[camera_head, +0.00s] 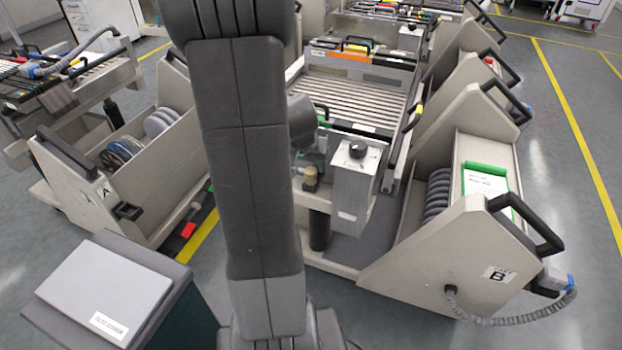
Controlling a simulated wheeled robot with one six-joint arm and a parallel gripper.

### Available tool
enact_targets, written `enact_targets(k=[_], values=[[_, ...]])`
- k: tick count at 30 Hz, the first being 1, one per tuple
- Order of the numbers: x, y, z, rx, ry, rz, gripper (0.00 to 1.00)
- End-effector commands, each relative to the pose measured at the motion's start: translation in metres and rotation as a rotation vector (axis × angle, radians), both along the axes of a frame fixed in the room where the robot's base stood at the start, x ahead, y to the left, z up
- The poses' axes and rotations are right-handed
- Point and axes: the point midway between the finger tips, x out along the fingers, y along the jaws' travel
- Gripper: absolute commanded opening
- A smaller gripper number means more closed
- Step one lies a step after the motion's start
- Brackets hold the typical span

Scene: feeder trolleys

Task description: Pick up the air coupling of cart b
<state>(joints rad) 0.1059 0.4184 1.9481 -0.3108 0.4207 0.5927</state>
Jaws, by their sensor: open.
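Cart B (430,262) stands at the right, a beige trolley with a "B" label (497,273) on its sloped end panel. A grey ribbed hose (500,320) loops from the lower part of this panel out to the right. The air coupling (550,281), with a blue part and a pale grey part, sits at the hose's upper end beside the panel's right edge. I cannot tell how it is seated there. My arm crosses the middle of the view, away from the coupling. My gripper is not in view.
A black handle (528,222) juts from cart B just above the coupling. Cart A (110,208) stands at the left, with a grey box (105,288) in front. The floor (592,265) right of cart B is clear, with a yellow line (575,125).

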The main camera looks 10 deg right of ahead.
Motion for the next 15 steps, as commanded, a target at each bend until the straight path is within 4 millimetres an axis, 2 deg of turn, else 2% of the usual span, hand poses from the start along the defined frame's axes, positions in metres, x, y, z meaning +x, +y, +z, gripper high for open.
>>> enact_targets(k=[5,15], values=[[0.004,-0.002,-0.01,0.0,0.0,-0.001,0.58],[0.018,-0.013,-0.05,0.0,0.001,0.0,0.58]])
